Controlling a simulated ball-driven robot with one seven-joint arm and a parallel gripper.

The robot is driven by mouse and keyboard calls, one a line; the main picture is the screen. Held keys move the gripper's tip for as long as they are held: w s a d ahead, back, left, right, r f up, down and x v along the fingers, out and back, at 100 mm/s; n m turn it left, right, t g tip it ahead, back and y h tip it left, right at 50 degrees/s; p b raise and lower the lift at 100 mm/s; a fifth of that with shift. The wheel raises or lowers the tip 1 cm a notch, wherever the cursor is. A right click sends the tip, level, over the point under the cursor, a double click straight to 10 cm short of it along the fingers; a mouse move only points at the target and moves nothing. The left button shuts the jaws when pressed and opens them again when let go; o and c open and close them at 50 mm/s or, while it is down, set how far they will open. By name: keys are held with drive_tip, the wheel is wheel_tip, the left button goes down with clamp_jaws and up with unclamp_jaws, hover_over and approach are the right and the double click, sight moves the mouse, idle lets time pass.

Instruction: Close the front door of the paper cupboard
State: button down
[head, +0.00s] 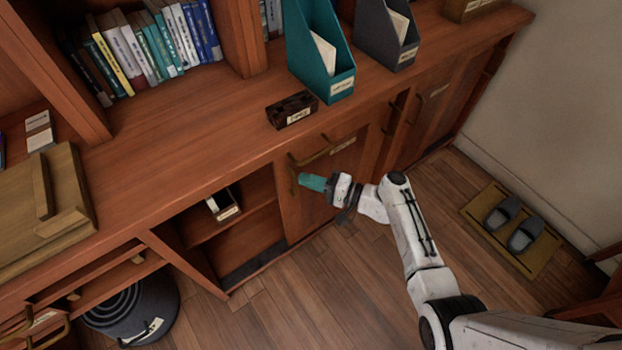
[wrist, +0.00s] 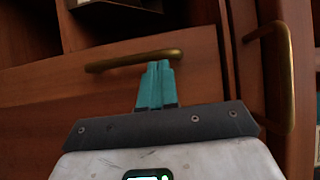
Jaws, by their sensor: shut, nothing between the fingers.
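My gripper (head: 303,180) has teal fingers pressed together and empty. It is in front of a wooden cupboard panel (head: 312,212) under the counter, near its brass handle (head: 293,182). In the wrist view the fingertips (wrist: 157,68) point at a brass bar handle (wrist: 135,60); I cannot tell whether they touch it. A second brass handle (wrist: 287,80) stands at the right there. Left of the panel, an open cupboard compartment (head: 250,232) shows a shelf and a small labelled box (head: 224,206). The cupboard labels are too small to read, so I cannot tell which is the paper cupboard.
The counter holds a dark labelled box (head: 291,110), a teal file holder (head: 325,75) and a grey file holder (head: 385,35). A dark round bin (head: 130,310) stands at lower left. Slippers (head: 520,226) lie on a mat (head: 482,212) at right. The wooden floor (head: 300,300) in front is clear.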

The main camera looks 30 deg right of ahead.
drive_tip(key=shift+a, duration=0.1)
drive_tip(key=s+a+b, duration=0.1)
drive_tip(key=a+b, duration=0.3)
drive_tip(key=a, duration=2.7)
drive_tip(key=shift+b, duration=0.35)
drive_tip(key=shift+s+a+r, duration=0.1)
drive_tip(key=shift+a, duration=0.1)
